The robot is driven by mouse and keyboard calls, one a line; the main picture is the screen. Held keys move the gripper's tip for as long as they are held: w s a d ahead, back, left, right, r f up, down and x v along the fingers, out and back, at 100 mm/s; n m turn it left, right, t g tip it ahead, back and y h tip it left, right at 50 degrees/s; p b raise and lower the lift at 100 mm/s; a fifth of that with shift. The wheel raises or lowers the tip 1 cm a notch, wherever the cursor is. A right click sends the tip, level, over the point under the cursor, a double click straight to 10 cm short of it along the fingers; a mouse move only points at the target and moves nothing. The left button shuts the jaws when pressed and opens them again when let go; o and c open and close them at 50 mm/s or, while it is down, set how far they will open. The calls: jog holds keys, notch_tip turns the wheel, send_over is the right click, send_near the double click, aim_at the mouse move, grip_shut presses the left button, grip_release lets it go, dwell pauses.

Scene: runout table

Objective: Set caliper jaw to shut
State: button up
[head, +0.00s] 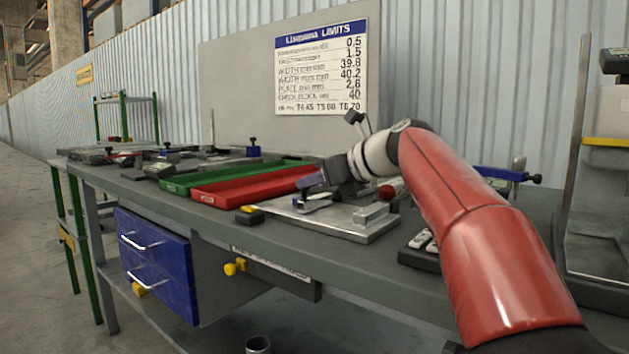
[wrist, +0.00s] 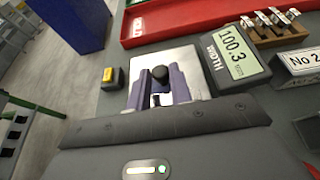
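The bench fixture that looks like the caliper is a bright metal plate (head: 345,228) on the bench, with a raised metal block (head: 371,213) at its right. The plate (wrist: 187,62) also shows in the wrist view. A black round knob (wrist: 160,73), apparently on the caliper jaw, stands over it. A display marked WIDTH (wrist: 236,55) beside the plate reads 100.3. My gripper (head: 313,187) is low over the plate's left part. In the wrist view its purple-grey fingers (wrist: 158,90) are apart, one on each side of the knob; contact is unclear. The jaw's lower part is partly hidden.
A red tray (head: 250,185) and a green tray (head: 215,177) lie behind and left. A small yellow-and-black item (head: 250,214) sits left of the plate. A dark holder with light pieces (head: 422,243) is at the right. Blue drawers (head: 155,262) hang below the bench.

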grip_shut()
jog(key=s+d, duration=0.2)
jog(key=s+d+p, duration=0.1)
jog(key=s+d, duration=0.1)
jog(key=d, duration=0.1)
jog(key=s+d, duration=0.2)
jog(key=shift+d+r+p, duration=0.1)
jog(key=shift+d+p, duration=0.2)
jog(key=shift+p, duration=0.05)
jog(key=shift+s+d, duration=0.15)
jog(key=shift+d, duration=0.1)
jog(key=shift+f, duration=0.2)
jog(key=o, duration=0.8)
grip_release()
jog(key=shift+s+d+r, duration=0.1)
jog(key=shift+d, duration=0.05)
jog(key=v, duration=0.8)
jog(key=shift+p, duration=0.45)
